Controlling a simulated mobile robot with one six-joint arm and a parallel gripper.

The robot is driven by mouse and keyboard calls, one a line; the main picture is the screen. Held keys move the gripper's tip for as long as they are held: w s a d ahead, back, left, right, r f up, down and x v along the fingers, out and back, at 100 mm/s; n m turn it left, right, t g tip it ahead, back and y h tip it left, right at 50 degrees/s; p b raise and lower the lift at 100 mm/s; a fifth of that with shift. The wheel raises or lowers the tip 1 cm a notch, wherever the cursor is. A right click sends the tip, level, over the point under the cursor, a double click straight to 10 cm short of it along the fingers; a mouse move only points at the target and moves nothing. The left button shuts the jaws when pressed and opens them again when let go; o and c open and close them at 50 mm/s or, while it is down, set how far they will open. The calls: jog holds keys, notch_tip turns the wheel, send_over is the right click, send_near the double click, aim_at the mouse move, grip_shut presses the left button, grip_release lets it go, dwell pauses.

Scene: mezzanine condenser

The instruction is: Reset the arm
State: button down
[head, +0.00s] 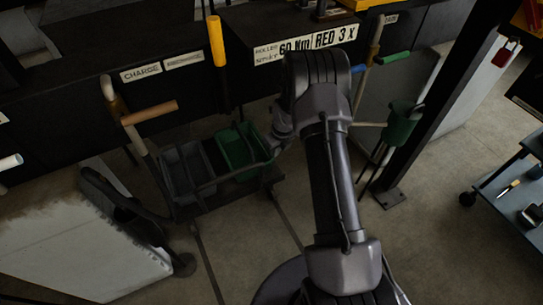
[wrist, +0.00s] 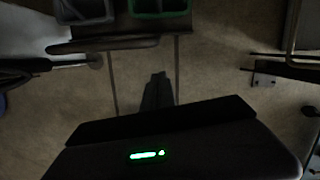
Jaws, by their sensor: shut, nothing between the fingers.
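My arm (head: 335,180) rises from the bottom of the head view and reaches forward over the floor, bending at its far end. My gripper (wrist: 158,77) shows in the wrist view as a dark narrow shape pointing away from the camera. Its fingers are together and hold nothing. Bare floor lies behind it, and it appears apart from everything around. In the head view the fingers cannot be made out beside the dark arm links.
A cart with a grey bin (head: 185,170) and a green bin (head: 238,148) stands left of my arm. A dark post (head: 430,120) and a blue-grey trolley (head: 512,195) stand to the right. A dark bench with signs (head: 300,45) runs behind. Floor at lower right is clear.

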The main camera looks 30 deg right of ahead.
jog(key=s+a+r+n+t, duration=0.1)
jog(key=s+a+r+n, duration=0.25)
jog(key=r, duration=0.55)
jog(key=s+a+r+n, duration=0.2)
jog(key=a+r+n, duration=0.25)
jog(key=r, duration=0.55)
jog(key=s+a+r+n+t, duration=0.1)
jog(key=s+a+r+n, duration=0.15)
jog(key=r+n, duration=0.45)
jog(key=s+a+r+n, duration=0.3)
jog(key=s+n, duration=0.2)
jog(key=s, duration=0.2)
jog(key=s+a+r+n+y, duration=0.1)
jog(key=s+a+r+n, duration=0.2)
jog(key=s, duration=0.5)
jog(key=s+a+r+n+t, duration=0.1)
jog(key=s+a+r+n, duration=0.3)
jog(key=s, duration=0.4)
jog(key=r+n, duration=0.1)
jog(key=n, duration=0.1)
jog(key=shift+n+y, duration=0.3)
